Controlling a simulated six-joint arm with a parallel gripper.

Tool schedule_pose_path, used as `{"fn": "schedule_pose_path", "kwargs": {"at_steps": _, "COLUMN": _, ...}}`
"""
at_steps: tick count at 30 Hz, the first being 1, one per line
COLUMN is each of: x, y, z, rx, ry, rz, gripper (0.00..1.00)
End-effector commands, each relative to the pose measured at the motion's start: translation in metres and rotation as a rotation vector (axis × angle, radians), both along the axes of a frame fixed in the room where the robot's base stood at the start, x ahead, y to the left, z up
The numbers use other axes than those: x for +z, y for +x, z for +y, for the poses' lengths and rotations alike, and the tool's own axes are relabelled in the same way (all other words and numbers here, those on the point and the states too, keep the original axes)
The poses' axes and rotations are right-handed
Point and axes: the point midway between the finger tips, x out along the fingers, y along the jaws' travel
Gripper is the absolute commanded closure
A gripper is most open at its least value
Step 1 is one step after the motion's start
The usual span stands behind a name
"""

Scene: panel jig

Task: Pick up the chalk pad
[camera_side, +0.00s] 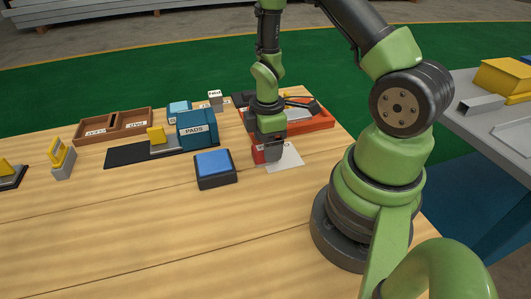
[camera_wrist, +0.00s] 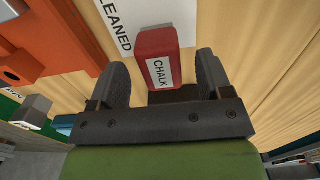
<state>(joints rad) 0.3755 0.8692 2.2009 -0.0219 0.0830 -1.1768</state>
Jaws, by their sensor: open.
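The chalk pad (camera_wrist: 152,42) is a red block with a white label reading CHALK. In the wrist view it shows between the two fingers, with a gap on each side. In the side view only part of the red pad (camera_side: 258,156) shows, partly hidden by my gripper (camera_side: 267,155). My gripper points down over the pad, low over the table. In the wrist view my gripper (camera_wrist: 161,64) is open, with its dark fingers left and right of the pad. I cannot tell how far down the pad's sides the fingertips reach.
A white card (camera_side: 289,160) marked CLEANED lies beside the pad. An orange tray (camera_side: 318,121) stands close behind my gripper. A blue-topped block (camera_side: 214,167) and a blue PADS box (camera_side: 198,130) stand left. A wooden tray (camera_side: 115,126) is farther left. The front table is clear.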

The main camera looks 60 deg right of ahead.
Motion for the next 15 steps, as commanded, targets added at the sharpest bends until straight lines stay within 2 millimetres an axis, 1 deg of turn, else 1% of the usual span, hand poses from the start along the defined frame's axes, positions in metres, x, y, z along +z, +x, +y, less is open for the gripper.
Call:
{"fn": "schedule_pose_path", "kwargs": {"at_steps": 1, "x": -0.008, "y": -0.003, "z": 0.000, "rx": -0.002, "ry": 0.002, "rz": 0.005, "gripper": 0.28}}
{"fn": "schedule_pose_path", "kwargs": {"at_steps": 3, "x": -0.017, "y": -0.002, "z": 0.000, "rx": -0.001, "ry": 0.002, "rz": 0.004, "gripper": 0.28}}
{"fn": "schedule_pose_path", "kwargs": {"at_steps": 6, "x": -0.024, "y": -0.001, "z": 0.000, "rx": -0.001, "ry": 0.001, "rz": 0.002, "gripper": 0.28}}
{"fn": "schedule_pose_path", "kwargs": {"at_steps": 14, "x": -0.026, "y": -0.001, "z": 0.000, "rx": -0.001, "ry": -0.001, "rz": -0.001, "gripper": 0.28}}
{"fn": "schedule_pose_path", "kwargs": {"at_steps": 15, "x": -0.026, "y": -0.001, "z": 0.000, "rx": -0.001, "ry": -0.001, "rz": -0.001, "gripper": 0.32}}
